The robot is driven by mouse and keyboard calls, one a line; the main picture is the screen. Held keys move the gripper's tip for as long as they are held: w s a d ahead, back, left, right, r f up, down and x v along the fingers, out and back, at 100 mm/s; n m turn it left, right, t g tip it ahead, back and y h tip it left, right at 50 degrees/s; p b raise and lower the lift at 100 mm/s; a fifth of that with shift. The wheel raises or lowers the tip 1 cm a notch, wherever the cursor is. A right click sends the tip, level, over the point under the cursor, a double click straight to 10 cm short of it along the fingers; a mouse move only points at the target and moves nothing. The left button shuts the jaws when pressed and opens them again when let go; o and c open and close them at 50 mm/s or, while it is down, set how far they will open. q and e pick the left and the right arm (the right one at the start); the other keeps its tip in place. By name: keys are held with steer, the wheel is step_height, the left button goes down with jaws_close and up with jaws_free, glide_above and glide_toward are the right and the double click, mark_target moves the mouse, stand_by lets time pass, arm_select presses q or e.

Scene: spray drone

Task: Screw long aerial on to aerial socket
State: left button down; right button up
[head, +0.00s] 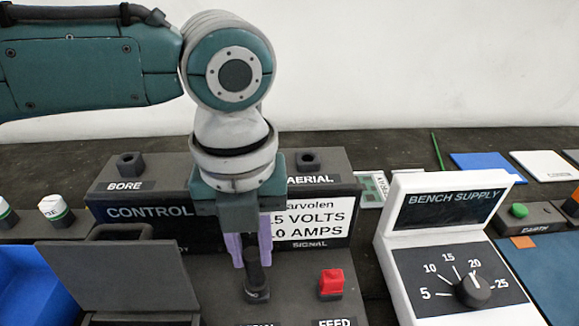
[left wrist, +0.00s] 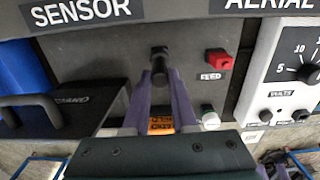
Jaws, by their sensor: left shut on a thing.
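The socket by the AERIAL label (head: 308,160) is a dark block with a hole, on the upper right of the control box (head: 335,165). It looks empty. My left gripper (head: 252,258) points down over the front of the box, its purple fingers shut on a short black post (head: 257,290). The post also shows between the fingertips (left wrist: 158,76) in the left wrist view (left wrist: 159,52), its foot at the box's surface. I cannot tell whether it is fixed there. A thin green rod (head: 438,150) stands out behind the bench supply; I cannot tell whether it is the long aerial. My right gripper is not in view.
A red block (head: 331,283) by the FEED label sits just right of the post. The white bench supply (head: 402,215) stands at the right. A dark handled lid (head: 105,275) and a blue bin (head: 30,280) are at the left. A second socket (head: 130,163) is marked BORE.

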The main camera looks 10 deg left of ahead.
arm_select(q)
steer(key=m, duration=0.3)
steer(key=shift+f+m+b, duration=0.1)
steer(key=shift+m+b, duration=0.25)
steer(key=shift+m, duration=0.85)
steer(key=m+b, duration=0.1)
steer(key=m, duration=0.4)
steer(key=shift+m, duration=0.3)
steer(key=c, duration=0.6)
jaws_free()
steer(key=shift+c, duration=0.2)
